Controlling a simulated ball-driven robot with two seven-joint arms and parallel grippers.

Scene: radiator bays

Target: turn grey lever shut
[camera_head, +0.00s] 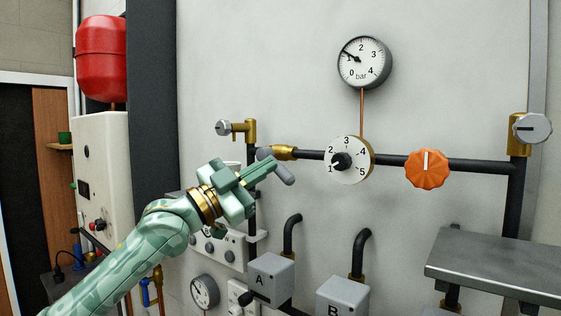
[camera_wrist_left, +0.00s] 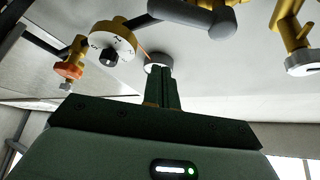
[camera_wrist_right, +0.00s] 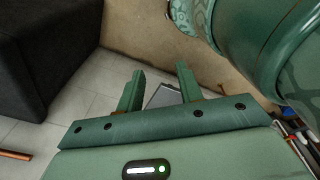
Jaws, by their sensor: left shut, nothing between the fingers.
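The grey lever (camera_head: 285,174) sits on a brass valve (camera_head: 285,153) at the left end of the dark pipe. It slants down to the right across the pipe line. In the left wrist view, the lever (camera_wrist_left: 212,20) shows at the top, beyond and right of the fingers. My left gripper (camera_head: 273,163) is shut and empty, its fingertips close beside the lever. I cannot tell whether they touch it. My right gripper (camera_wrist_right: 158,82) is open and empty, low over the floor, and is outside the head view.
Right of the valve are a numbered dial (camera_head: 358,174) and an orange knob (camera_head: 427,168), with a gauge (camera_head: 364,62) above. Grey boxes A (camera_head: 270,272) and B (camera_head: 342,296) stand below. A metal shelf (camera_head: 500,265) juts out at lower right.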

